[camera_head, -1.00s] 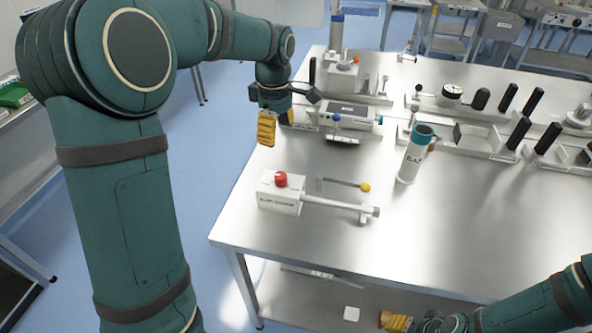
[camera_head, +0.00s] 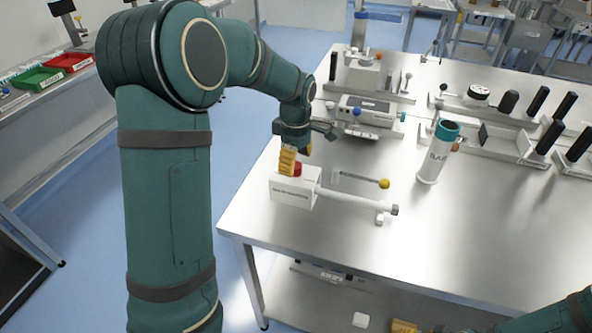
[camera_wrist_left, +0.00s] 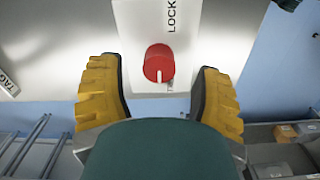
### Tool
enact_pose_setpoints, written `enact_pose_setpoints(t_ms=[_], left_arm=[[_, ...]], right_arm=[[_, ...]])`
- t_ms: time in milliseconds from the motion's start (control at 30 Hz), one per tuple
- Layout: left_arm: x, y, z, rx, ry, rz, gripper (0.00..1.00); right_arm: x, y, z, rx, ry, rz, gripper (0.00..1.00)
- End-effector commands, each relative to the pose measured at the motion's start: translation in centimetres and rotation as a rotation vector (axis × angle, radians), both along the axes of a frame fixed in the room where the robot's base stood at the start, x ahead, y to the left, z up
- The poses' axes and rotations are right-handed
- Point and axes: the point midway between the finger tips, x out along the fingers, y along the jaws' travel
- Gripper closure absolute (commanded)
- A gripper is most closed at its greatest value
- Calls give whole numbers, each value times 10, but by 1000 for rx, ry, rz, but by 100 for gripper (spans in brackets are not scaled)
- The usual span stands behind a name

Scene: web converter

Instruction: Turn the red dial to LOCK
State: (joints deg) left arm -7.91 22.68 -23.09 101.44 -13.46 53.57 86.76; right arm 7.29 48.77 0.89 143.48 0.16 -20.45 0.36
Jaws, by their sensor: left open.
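The red dial (camera_head: 297,168) sits on top of a white box (camera_head: 292,188) near the table's left front edge. My left gripper (camera_head: 294,158) is over the box, and its yellow finger partly hides the dial. In the left wrist view the dial (camera_wrist_left: 158,62) lies between the two spread yellow fingers of my left gripper (camera_wrist_left: 160,88), touching neither. The LOCK label (camera_wrist_left: 172,15) is at the top of that view. My right gripper (camera_head: 405,327) barely shows at the bottom edge.
A white rod (camera_head: 350,202) runs right from the box. Behind it is a thin lever with a yellow knob (camera_head: 384,183). A white bottle with a teal rim (camera_head: 437,155) stands to the right. Devices and trays fill the table's back. The front right of the tabletop is clear.

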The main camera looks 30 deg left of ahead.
Motion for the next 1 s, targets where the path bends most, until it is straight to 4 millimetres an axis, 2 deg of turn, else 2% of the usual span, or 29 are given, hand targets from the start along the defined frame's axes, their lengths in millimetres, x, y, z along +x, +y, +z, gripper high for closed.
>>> enact_pose_setpoints(t_ms=[100, 200, 600, 667, 700, 800, 1000], left_arm=[[0, 0, -17, 0, 3, 0, 34], [0, 0, -24, 0, 2, 0, 34], [0, 0, -28, 0, 0, -1, 36], [0, 0, -28, 0, 0, -1, 57], [0, 0, -28, 0, 0, -1, 71], [0, 0, -28, 0, 0, -1, 100], [0, 0, -28, 0, 1, -6, 100]], right_arm=[[-1, 0, -4, 0, 2, 2, 56], [-1, 0, -5, 1, 3, 2, 56], [-2, 0, -5, 1, 4, 3, 56], [-2, 0, -5, 1, 4, 3, 56], [-2, 0, -5, 1, 4, 3, 56], [-2, 0, -5, 0, 4, 3, 56], [-2, 0, -5, 0, 4, 3, 56]])
